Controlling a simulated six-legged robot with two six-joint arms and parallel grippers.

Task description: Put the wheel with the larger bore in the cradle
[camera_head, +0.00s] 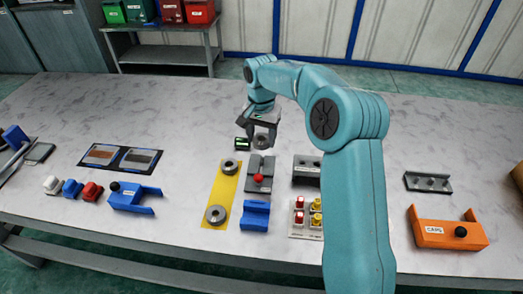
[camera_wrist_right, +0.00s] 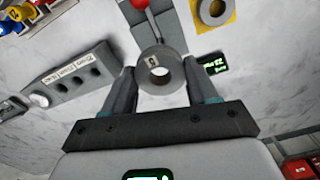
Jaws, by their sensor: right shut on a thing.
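My right gripper (camera_head: 262,132) is shut on a grey wheel (camera_head: 262,142) and holds it behind the grey fixture. In the right wrist view the held wheel (camera_wrist_right: 160,72) sits between the two fingers, with a round bore and a small white tag on its face. Two more grey wheels lie on the yellow mat (camera_head: 224,190): one at the back (camera_head: 229,166) and one at the front (camera_head: 216,215). A blue block with a recessed top (camera_head: 255,215), which looks like the cradle, stands right of the mat and looks empty. My left gripper is not seen.
A grey fixture with a red knob (camera_head: 259,175) stands between the gripper and the blue block. A small dark display (camera_head: 242,143) is left of the gripper. A grey holed block (camera_head: 306,169) and a tray of coloured pieces (camera_head: 307,219) are to the right.

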